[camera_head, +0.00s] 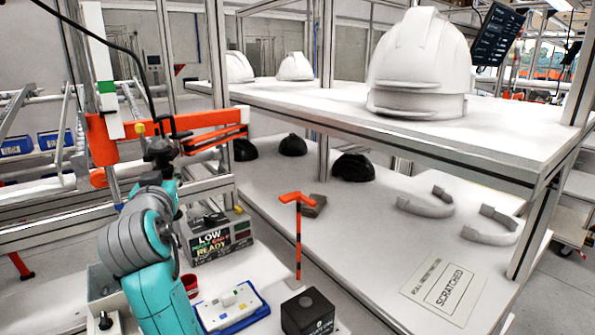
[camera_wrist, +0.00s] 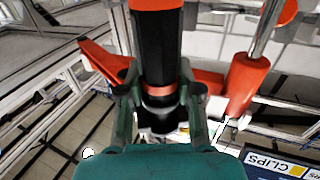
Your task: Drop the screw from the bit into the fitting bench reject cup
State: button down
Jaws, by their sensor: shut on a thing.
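My gripper (camera_head: 162,150) is raised at the left of the head view, at the end of my teal arm. In the wrist view my gripper (camera_wrist: 158,112) is shut around a black driver (camera_wrist: 160,52) with an orange band. Its bit and any screw on it cannot be made out. A small red cup (camera_head: 190,284), which looks like the reject cup, stands on the bench at lower left, partly behind my arm. My gripper is well above it and apart from it. The inside of the cup cannot be seen.
An orange jointed arm (camera_head: 105,140) is beside my gripper. On the bench are a "LOW READY" box (camera_head: 222,243), a blue-edged tray (camera_head: 233,308), a black box (camera_head: 307,314) and an orange-topped post (camera_head: 298,240). A shelf (camera_head: 330,112) with white helmet shells stands right.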

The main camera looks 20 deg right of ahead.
aim_at(174, 227)
jog(key=shift+f, duration=2.25)
jog(key=shift+f, duration=3.45)
jog(key=shift+r, duration=3.05)
